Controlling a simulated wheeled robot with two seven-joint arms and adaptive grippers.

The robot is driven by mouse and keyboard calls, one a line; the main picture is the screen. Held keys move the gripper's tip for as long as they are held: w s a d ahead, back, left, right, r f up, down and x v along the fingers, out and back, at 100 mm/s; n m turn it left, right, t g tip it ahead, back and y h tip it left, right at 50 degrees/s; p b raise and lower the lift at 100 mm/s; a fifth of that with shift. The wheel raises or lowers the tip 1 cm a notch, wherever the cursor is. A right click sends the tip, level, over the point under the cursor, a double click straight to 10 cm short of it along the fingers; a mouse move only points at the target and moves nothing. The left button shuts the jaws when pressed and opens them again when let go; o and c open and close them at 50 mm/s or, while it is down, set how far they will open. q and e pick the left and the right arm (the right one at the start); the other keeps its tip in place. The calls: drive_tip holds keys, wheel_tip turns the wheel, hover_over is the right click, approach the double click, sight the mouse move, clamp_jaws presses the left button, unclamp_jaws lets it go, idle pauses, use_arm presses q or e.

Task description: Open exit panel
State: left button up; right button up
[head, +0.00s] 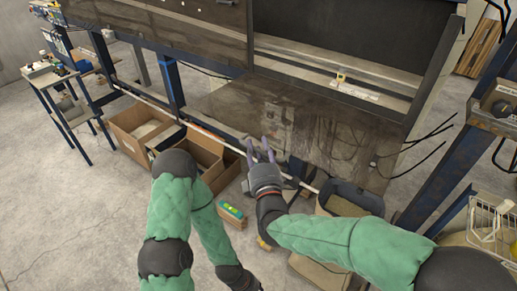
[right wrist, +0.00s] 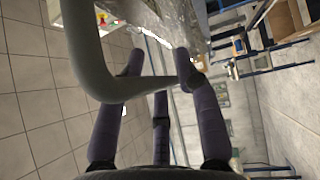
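A large stained brown-grey panel (head: 330,125) hangs on the front of the machine in the head view; I take it to be the exit panel. My right gripper (head: 261,150) is in front of its lower left part, with its two purple-grey fingers pointing up and apart. In the right wrist view a thick grey curved handle (right wrist: 88,60) crosses between and in front of the spread fingers of the right gripper (right wrist: 155,78). I cannot tell whether a finger touches it. My left arm bends down to the bottom edge; its gripper is out of view.
Open cardboard boxes (head: 143,128) stand on the floor below the machine at left. A small green-topped box (head: 231,214) lies near my arms. A dark bin (head: 350,198) is at right. A blue post (head: 450,165) stands at far right. The floor at lower left is clear.

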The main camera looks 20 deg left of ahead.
clamp_jaws()
drive_tip(key=shift+r, duration=0.1)
wheel_tip(320, 180, up, 12)
drive_tip(key=w+m+g+p, duration=0.1)
drive_tip(key=w+p, duration=0.1)
drive_tip(key=p, duration=1.1)
drive_tip(key=shift+w+d+m+g+h, duration=0.2)
drive_tip(key=shift+d+m+g+h, duration=0.1)
drive_tip(key=shift+d+m+h, duration=0.1)
drive_tip(key=shift+f, duration=0.2)
